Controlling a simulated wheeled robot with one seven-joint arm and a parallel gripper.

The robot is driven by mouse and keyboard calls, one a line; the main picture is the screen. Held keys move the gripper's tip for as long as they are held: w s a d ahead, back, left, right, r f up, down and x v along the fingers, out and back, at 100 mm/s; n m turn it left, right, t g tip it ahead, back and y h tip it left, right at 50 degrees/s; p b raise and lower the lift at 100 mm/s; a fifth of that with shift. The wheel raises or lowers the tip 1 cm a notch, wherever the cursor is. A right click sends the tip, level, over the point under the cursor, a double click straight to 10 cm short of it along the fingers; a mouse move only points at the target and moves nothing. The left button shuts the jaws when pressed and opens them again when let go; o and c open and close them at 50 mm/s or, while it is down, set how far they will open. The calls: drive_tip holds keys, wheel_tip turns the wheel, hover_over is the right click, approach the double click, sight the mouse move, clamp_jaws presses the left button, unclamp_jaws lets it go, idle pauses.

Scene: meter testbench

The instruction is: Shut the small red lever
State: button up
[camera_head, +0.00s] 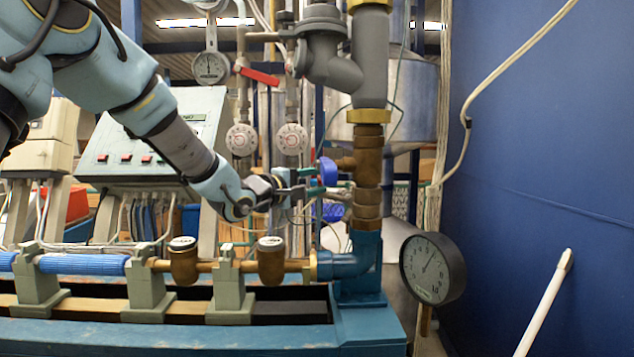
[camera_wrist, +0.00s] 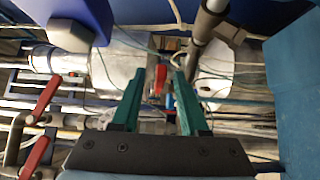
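My gripper (camera_head: 308,181) is in the middle of the head view, beside the brass valve column and its blue handle. In the wrist view my gripper (camera_wrist: 159,74) has its two green fingers apart, with nothing held between them. A small red lever (camera_wrist: 160,80) shows between the fingertips in that view; I cannot tell its distance or whether a finger touches it. I cannot make out this small lever near my gripper in the head view.
A larger red lever (camera_head: 258,77) sits on the pipes at the upper middle. Two red levers, an upper (camera_wrist: 48,97) and a lower (camera_wrist: 35,157), show at the left in the wrist view. The blue handle (camera_head: 328,171) and brass column (camera_head: 368,160) stand close right of my gripper. A round gauge (camera_head: 432,268) is lower right.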

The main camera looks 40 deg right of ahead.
clamp_jaws()
idle(1.2)
